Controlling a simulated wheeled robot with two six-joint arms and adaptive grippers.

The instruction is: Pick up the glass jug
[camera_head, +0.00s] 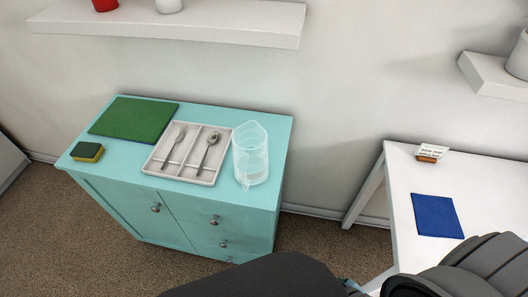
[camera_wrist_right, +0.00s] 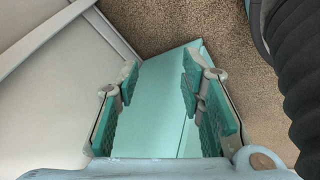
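The clear glass jug (camera_head: 250,158) stands upright at the right end of the turquoise cabinet top (camera_head: 222,112), beside the cutlery tray. My right gripper (camera_wrist_right: 160,85) is open in the right wrist view, with nothing between its teal-padded fingers. Beyond the fingers shows a turquoise surface of the cabinet (camera_wrist_right: 160,115). I cannot make out the jug in the right wrist view. In the head view my dark arm fills the bottom, and the right gripper's fingers are not seen there. My left gripper is in neither view.
A light cutlery tray (camera_head: 184,168) with a fork and spoon touches or nearly touches the jug's left side. A green board (camera_head: 134,118) and a sponge (camera_head: 87,152) lie further left. A white table (camera_head: 405,180) with a blue mat (camera_head: 437,216) stands right. A shelf (camera_head: 200,25) hangs above.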

